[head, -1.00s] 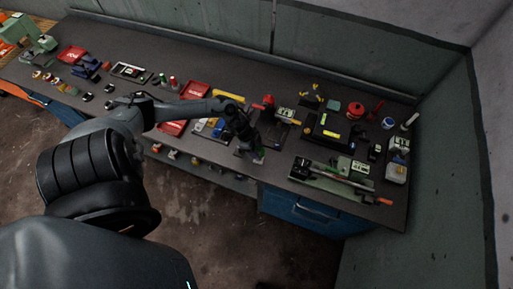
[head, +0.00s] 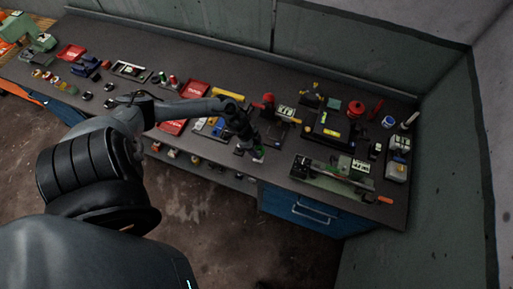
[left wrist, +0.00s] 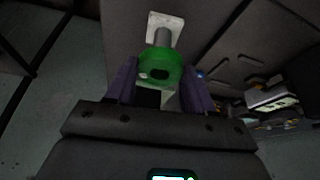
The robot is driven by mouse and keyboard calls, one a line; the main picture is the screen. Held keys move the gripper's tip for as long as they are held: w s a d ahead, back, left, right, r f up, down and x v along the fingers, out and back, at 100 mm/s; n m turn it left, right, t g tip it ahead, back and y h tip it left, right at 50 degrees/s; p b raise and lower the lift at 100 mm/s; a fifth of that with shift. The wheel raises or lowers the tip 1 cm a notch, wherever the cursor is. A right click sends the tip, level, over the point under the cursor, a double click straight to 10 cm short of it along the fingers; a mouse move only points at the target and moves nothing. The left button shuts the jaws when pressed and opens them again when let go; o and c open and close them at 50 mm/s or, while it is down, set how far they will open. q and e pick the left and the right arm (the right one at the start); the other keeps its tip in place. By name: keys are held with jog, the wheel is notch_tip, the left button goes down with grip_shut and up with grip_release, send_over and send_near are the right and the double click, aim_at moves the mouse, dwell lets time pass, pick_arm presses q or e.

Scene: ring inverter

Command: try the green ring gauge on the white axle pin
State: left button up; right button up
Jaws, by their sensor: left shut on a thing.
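My left gripper (left wrist: 160,92) is shut on the green ring gauge (left wrist: 162,66), which sits between its two purple-grey fingers. A grey cylindrical post (left wrist: 163,37) shows just past the ring, on a pale square base (left wrist: 164,24); it looks like the axle pin. Ring and post overlap in the left wrist view, and I cannot tell whether the ring is around the post or only in front of it. In the head view the green ring (head: 258,151) is a small patch below the dark left gripper (head: 254,147), near the bench's front edge. My right gripper is not in view.
The dark bench (head: 275,168) is crowded. A green and grey fixture (head: 335,178) lies to the right of the gripper, and a black box with a yellow mark (head: 332,127) stands behind it. Red trays (head: 196,91) are to the left. A blue drawer (head: 310,211) is below.

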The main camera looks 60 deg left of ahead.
pick_arm(q)
jog(key=shift+f, duration=0.35)
dwell(0.4)
dwell(0.6)
jog(key=shift+r, duration=0.15)
jog(key=shift+r+p, duration=1.05)
jog(key=shift+r, duration=0.1)
jog(key=shift+r+p, duration=1.4)
jog(key=shift+p, duration=0.1)
